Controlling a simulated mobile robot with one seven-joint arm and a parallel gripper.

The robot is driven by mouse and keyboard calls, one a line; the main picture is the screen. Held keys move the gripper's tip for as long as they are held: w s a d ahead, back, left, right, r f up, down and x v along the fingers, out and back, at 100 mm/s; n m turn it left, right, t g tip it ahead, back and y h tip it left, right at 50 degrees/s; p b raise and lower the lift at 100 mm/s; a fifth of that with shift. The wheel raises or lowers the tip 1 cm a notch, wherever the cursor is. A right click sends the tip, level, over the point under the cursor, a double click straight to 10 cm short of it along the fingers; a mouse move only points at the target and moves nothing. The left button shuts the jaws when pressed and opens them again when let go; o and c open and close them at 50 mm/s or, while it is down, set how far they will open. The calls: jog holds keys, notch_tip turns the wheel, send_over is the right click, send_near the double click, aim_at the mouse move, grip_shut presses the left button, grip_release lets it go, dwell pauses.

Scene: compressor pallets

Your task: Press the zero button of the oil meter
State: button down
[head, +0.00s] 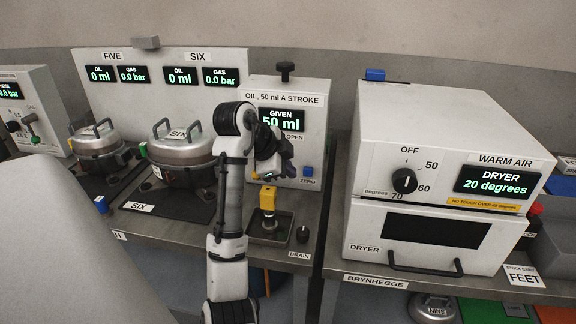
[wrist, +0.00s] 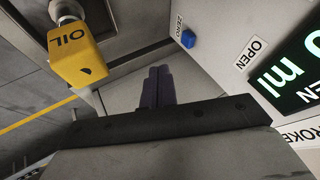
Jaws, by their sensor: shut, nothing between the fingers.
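The oil meter (head: 318,98) is a pale upright box labelled "OIL, 50 ml A STROKE". Its display (head: 281,120) reads "GIVEN 50 ml" and also shows large in the wrist view (wrist: 300,70). My gripper (head: 287,169) is shut and empty, in front of the meter and left of the button. Its dark fingers (wrist: 158,86) lie together, apart from the button.
Lidded pot six (head: 181,145) is left; the dryer (head: 450,130) is right.

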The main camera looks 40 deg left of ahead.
aim_at(308, 172)
jog(key=p+x, duration=0.1)
jog(key=x, duration=0.6)
jog(key=shift+w+a+r+p, duration=0.1)
jog(key=shift+w+a+p, duration=0.05)
jog(key=shift+p, duration=0.25)
jog(key=shift+w+a+r+p, duration=0.1)
jog(key=shift+w+a+p, duration=0.45)
jog(key=shift+w, duration=0.45)
jog(key=shift+w+a, duration=0.4)
jog(key=shift+w, duration=0.15)
